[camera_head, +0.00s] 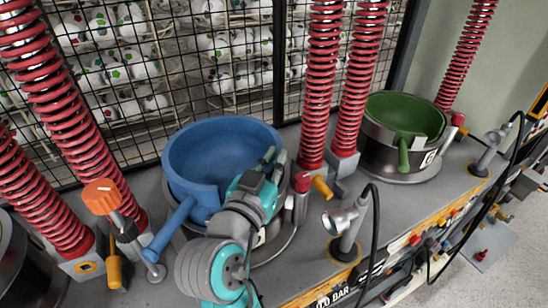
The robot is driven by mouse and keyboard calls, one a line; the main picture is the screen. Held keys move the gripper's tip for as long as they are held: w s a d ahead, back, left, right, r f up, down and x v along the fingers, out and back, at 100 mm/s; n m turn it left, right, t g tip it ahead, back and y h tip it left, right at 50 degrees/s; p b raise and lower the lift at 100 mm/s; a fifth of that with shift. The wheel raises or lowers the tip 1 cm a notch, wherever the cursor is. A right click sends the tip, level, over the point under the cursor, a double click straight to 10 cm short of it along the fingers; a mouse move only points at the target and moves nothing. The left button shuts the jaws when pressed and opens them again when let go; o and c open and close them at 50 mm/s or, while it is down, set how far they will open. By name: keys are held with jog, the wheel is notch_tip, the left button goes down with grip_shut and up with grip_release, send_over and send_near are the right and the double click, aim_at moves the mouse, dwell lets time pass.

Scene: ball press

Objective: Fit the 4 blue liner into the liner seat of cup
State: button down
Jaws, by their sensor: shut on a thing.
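The blue liner (205,160) is a wide round bowl with a straight blue handle pointing to the lower left. It is over the grey metal cup (280,222) in the middle of the bench. My gripper (268,160) is shut on the right side of the liner's rim, with my arm coming up from below. The liner hides most of the cup and its seat. I cannot tell whether the liner touches the seat or hangs just above it. The cup's number label is mostly hidden behind my arm.
Another cup (390,163), labelled 6, holds a green liner (405,115) at the right. Red springs (322,80) stand on both sides. An orange knob (100,193) is at the left. A lamp-like fitting (345,222) with a black cable stands right of my arm. A wire mesh fence is behind.

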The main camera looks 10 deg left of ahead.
jog(key=shift+f, duration=0.1)
jog(key=c, duration=1.2)
grip_release()
jog(key=shift+f, duration=0.1)
jog(key=shift+s, duration=0.15)
jog(key=v, duration=0.7)
jog(key=shift+s, duration=0.15)
dwell(0.4)
dwell(0.4)
